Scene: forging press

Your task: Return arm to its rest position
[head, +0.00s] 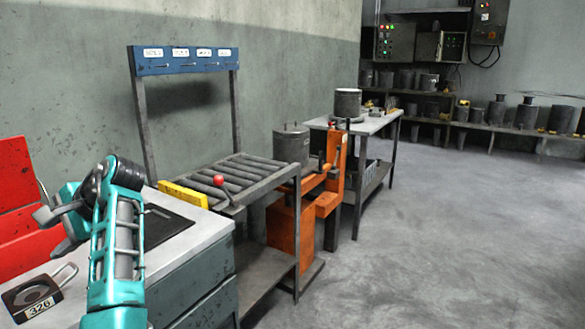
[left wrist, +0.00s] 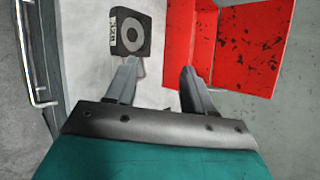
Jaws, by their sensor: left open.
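My left arm, teal with a dark wrist, reaches up over the grey-topped workbench (head: 212,205) at the lower left of the head view. My left gripper (head: 54,229) points left above the bench top. In the left wrist view its two grey fingers (left wrist: 158,68) stand apart with nothing between them, so it is open and empty. My right gripper is in neither view.
A dark square block (head: 33,297) labelled 326 lies on the bench, also in the left wrist view (left wrist: 131,34). A red bin (head: 18,195) stands left. A roller table (head: 222,180) and orange stand (head: 285,235) are beyond. The right floor (head: 450,240) is clear.

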